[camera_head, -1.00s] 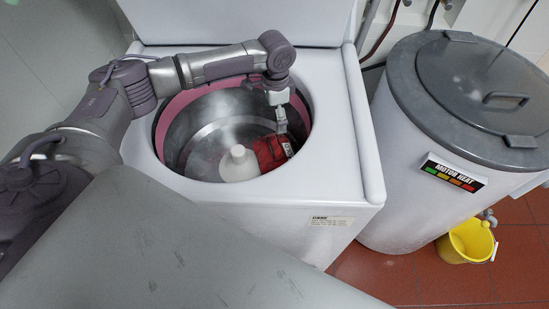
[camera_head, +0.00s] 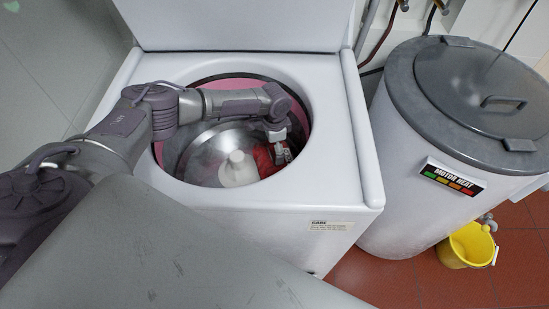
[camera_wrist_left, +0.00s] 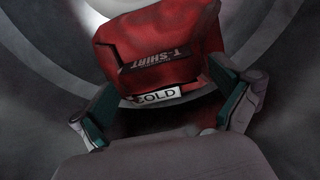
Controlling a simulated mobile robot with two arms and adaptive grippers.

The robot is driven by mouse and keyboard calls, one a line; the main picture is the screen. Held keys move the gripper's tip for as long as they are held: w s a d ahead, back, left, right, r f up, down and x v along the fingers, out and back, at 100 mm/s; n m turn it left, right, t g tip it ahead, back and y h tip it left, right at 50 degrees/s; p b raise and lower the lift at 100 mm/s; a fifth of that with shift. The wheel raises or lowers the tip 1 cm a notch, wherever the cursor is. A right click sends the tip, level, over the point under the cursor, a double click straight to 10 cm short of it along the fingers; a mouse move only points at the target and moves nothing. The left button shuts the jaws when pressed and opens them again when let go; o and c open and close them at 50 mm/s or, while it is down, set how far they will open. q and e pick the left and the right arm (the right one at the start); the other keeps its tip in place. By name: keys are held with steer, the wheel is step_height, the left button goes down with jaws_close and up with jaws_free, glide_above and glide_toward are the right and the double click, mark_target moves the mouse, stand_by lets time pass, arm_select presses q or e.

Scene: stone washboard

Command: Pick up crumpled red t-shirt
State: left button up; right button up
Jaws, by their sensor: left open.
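The crumpled red t-shirt (camera_head: 264,158) lies in the metal drum (camera_head: 205,150) of the white washer, right of the white centre post (camera_head: 238,170). In the left wrist view the shirt (camera_wrist_left: 160,45) fills the top middle and shows "T-SHIRT" and "COLD" labels. My left gripper (camera_head: 281,154) reaches down into the drum at the shirt. In the left wrist view its two fingers (camera_wrist_left: 166,110) are spread, one on each side of the shirt's near part. I cannot tell whether they touch it. My right gripper is in neither view.
The white washer top (camera_head: 330,180) and the drum's pink rim (camera_head: 195,91) surround the opening. A white cylindrical machine with a grey lid (camera_head: 440,100) stands at the right. A yellow bucket (camera_head: 462,248) sits on the red tiled floor.

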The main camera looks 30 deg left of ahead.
arm_select(q)
steer(key=shift+f, duration=0.2)
steer(key=c, duration=1.6)
steer(key=shift+r, duration=0.15)
steer(key=shift+c, duration=0.2)
step_height(320, 180, up, 12)
steer(key=s+a, duration=0.4)
steer(key=a, duration=0.4)
steer(key=s+a, duration=0.4)
steer(key=a, duration=0.4)
step_height(320, 180, up, 20)
steer(key=p, duration=1.9)
steer(key=shift+r+p, duration=0.2)
steer(key=shift+p, duration=0.1)
steer(key=shift+w+a, duration=0.1)
